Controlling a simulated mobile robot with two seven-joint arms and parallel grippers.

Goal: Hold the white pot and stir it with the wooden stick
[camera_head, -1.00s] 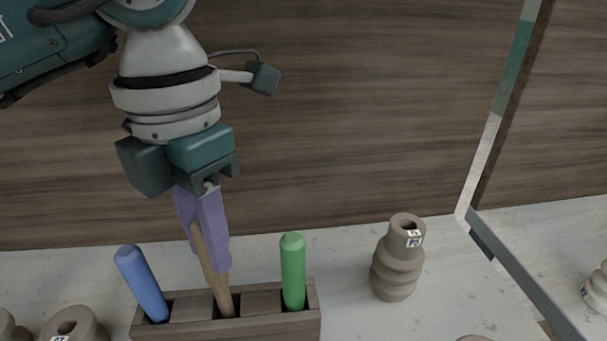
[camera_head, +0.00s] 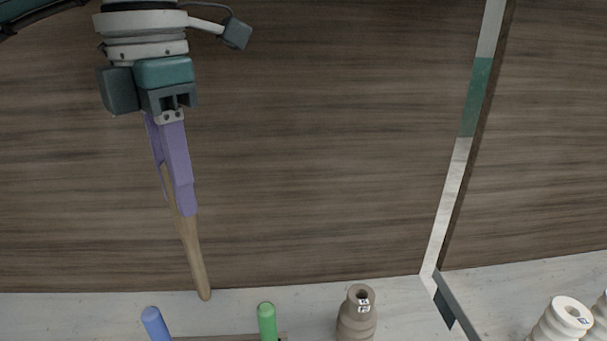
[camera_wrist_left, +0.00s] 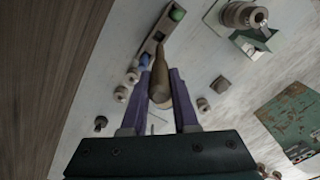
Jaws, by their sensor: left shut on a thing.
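The wooden stick (camera_head: 194,255) hangs almost upright in my left gripper (camera_head: 178,200), whose purple fingers are shut on its upper part. The stick's lower end is in the air above the rack. In the left wrist view the stick (camera_wrist_left: 160,82) lies between the two fingers (camera_wrist_left: 160,76). A white ribbed pot (camera_head: 563,322) stands at the lower right of the head view, cut off by the bottom edge, away from the gripper. My right gripper is not in view.
The rack (camera_head: 245,338) holds a blue stick (camera_head: 155,324) and a green stick (camera_head: 267,320). A brown-grey labelled pot (camera_head: 356,318) stands right of it. A metal-edged divider (camera_head: 458,190) rises between that pot and the white pot. A green box (camera_wrist_left: 292,122) shows in the wrist view.

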